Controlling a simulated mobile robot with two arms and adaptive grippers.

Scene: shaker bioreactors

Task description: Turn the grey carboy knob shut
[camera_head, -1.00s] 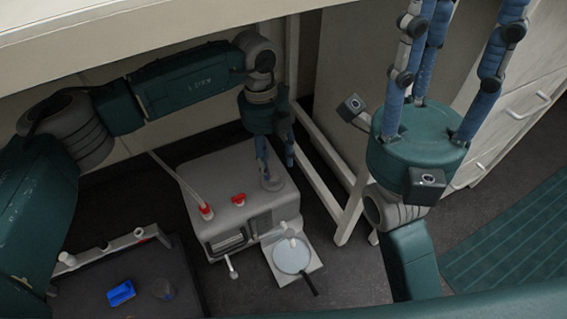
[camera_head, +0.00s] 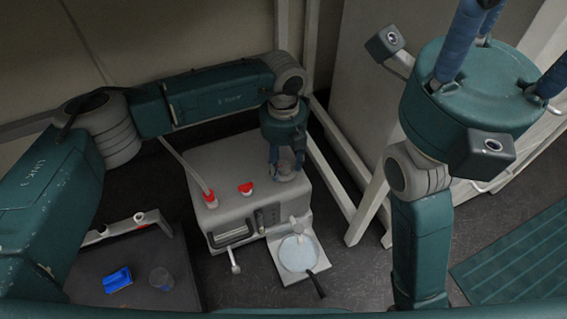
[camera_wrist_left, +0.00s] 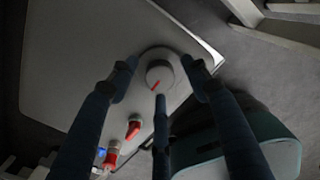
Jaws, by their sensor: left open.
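The grey carboy (camera_head: 236,184) is a box on the floor. Its round grey knob (camera_head: 286,174) sits on top near the far right corner, partly hidden by my fingers. In the left wrist view the knob (camera_wrist_left: 159,74) carries a red pointer mark slanting toward the lower left. My left gripper (camera_head: 286,160) is above the knob, pointing down and open. In the left wrist view its blue fingers (camera_wrist_left: 160,80) are spread around the knob, with gaps visible. My right gripper (camera_head: 500,65) points up at the right, empty space around it, its fingertips cut off.
A red valve (camera_head: 245,189) and a red-capped tube fitting (camera_head: 210,199) stand on the carboy's top. A white plate with a round dish (camera_head: 298,254) lies in front. A dark tray (camera_head: 130,265) with a blue item (camera_head: 118,280) is at left. White frame legs (camera_head: 340,160) stand close right.

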